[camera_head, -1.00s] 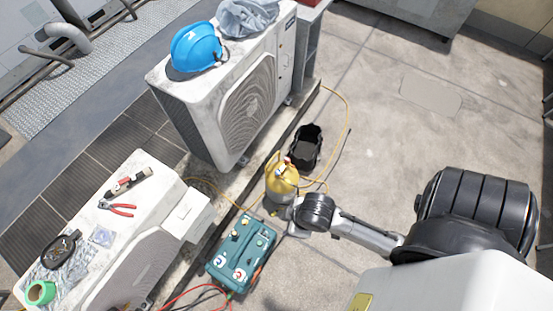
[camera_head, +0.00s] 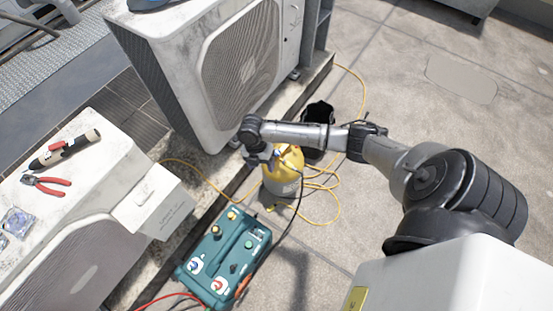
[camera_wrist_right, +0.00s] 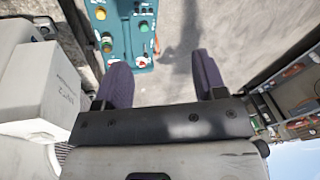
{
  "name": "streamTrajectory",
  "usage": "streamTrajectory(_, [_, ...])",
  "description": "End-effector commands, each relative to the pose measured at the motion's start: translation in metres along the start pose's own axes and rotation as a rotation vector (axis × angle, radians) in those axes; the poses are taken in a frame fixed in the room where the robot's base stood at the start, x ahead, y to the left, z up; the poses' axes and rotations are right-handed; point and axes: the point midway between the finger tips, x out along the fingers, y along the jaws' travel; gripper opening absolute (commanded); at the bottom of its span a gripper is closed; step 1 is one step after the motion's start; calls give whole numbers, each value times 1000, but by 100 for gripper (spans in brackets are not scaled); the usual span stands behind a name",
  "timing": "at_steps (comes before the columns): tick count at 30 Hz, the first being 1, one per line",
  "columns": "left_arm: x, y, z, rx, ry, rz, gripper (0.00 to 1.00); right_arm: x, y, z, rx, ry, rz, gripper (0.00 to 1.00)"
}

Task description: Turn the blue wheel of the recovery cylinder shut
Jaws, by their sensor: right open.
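The yellow recovery cylinder (camera_head: 284,178) stands on the ground beside the condenser plinth in the head view. My right forearm and gripper cover most of its top, so I cannot make out the blue wheel. My right gripper (camera_head: 264,160) is at the upper left of the cylinder; whether it touches is unclear. In the right wrist view the gripper (camera_wrist_right: 163,78) is open, with two purple-padded fingers apart and nothing between them. The cylinder does not show there. My left gripper is not in view.
A teal recovery machine (camera_head: 222,258) with knobs stands in front of the cylinder. A black bucket (camera_head: 318,113) is behind it. Yellow hose (camera_head: 335,205) loops on the ground. Condenser units (camera_head: 165,85) line the left. Open concrete (camera_head: 420,110) lies to the right.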

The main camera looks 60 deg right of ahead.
Motion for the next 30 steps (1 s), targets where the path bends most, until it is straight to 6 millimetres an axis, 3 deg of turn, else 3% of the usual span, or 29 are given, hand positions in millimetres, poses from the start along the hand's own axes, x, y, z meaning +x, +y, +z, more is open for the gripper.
streamTrajectory(1, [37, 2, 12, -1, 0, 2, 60, 24, 12, 27, -26, 1, -10, 64])
streamTrajectory(3, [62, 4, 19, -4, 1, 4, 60, 33, 20, 54, -74, 15, -24, 64])
streamTrajectory(9, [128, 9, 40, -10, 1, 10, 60, 46, 34, 132, -182, 72, -23, 64])
streamTrajectory(15, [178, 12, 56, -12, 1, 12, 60, 45, 36, 191, -259, 127, 24, 64])
streamTrajectory(21, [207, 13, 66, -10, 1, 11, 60, 40, 32, 227, -306, 161, 79, 64])
streamTrajectory(26, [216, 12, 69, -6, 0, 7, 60, 37, 29, 239, -325, 174, 105, 64])
streamTrajectory(30, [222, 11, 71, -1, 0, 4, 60, 46, 28, 241, -332, 178, 110, 64])
